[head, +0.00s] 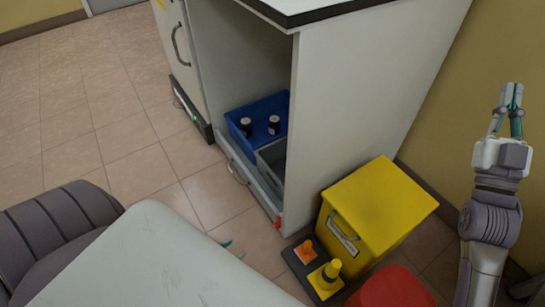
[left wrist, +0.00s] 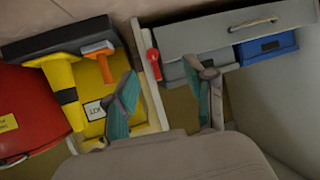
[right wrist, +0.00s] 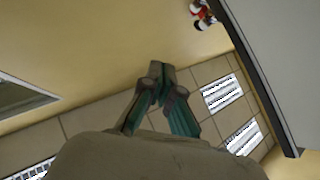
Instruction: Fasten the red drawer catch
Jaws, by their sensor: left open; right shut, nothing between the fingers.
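The red drawer catch (head: 278,223) is a small red piece at the lower front corner of the cabinet. In the left wrist view the catch (left wrist: 153,64) shows as a red lever beside the end of the grey drawer front (left wrist: 215,32). Whether it is engaged cannot be told. My left gripper (left wrist: 165,76) is open and empty, its fingers on either side of the catch in that picture, with no clear contact. In the head view only its teal tips (head: 235,249) show past a pale surface. My right gripper (head: 511,97) is shut and empty, raised near the right wall.
The drawer holds a blue bin (head: 235,116) with dark-capped bottles and a grey bin (head: 270,157). A yellow box (head: 385,207) stands right of the catch. Beside it are a dark tray (head: 293,263) with orange and yellow items and a red container (head: 390,290). Floor (head: 100,110) at left is clear.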

